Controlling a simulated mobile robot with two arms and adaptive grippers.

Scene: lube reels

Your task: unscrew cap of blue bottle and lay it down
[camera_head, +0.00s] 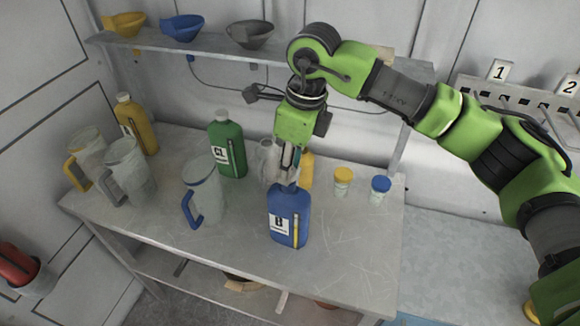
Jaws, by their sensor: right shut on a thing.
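The blue bottle (289,218), with a white label marked B, stands upright near the front edge of the grey table. My right gripper (284,178) comes down from above and is shut at the top of the bottle, on its cap. The fingers hide the cap, so I cannot tell whether it is still seated on the neck. My left gripper is not in view.
A jug with a blue handle (204,190) stands left of the bottle, and a green bottle (228,145) behind it. Small yellow-lidded (342,182) and blue-lidded (379,190) jars stand to the right. The table (345,235) is clear at front right. A shelf with funnels (182,27) hangs behind.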

